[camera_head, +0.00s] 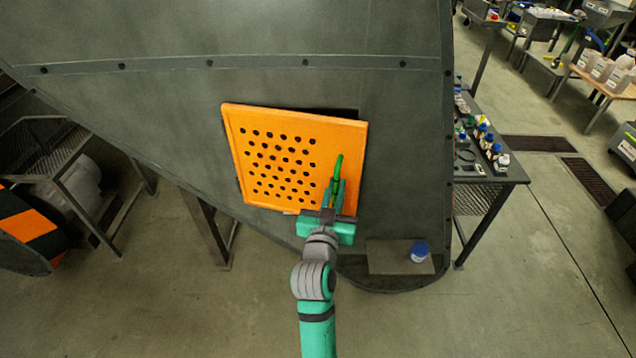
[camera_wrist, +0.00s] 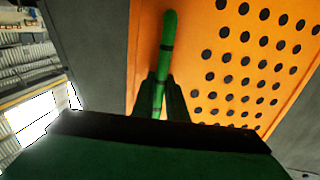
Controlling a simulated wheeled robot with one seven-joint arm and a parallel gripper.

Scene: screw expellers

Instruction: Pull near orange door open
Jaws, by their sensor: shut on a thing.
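The orange door (camera_head: 285,115) is a panel with several rows of dark holes, set in the side of a large grey machine. It stands partly swung out, with a dark gap along its top right edge. A green handle (camera_head: 338,163) is on its right side. My gripper (camera_head: 334,190) is at the handle, with its fingers shut around the lower part. In the wrist view the orange door (camera_wrist: 200,45) fills the upper right, and the green handle (camera_wrist: 168,45) runs down between my gripper's fingers (camera_wrist: 160,98). The handle's lower end is hidden by my gripper.
The grey machine body (camera_head: 150,110) surrounds the door. A blue-lidded jar (camera_head: 419,251) stands on a small ledge (camera_head: 385,258) at the lower right. A bench (camera_head: 490,165) with several bottles is to the right. Open floor (camera_head: 520,270) lies at the lower right.

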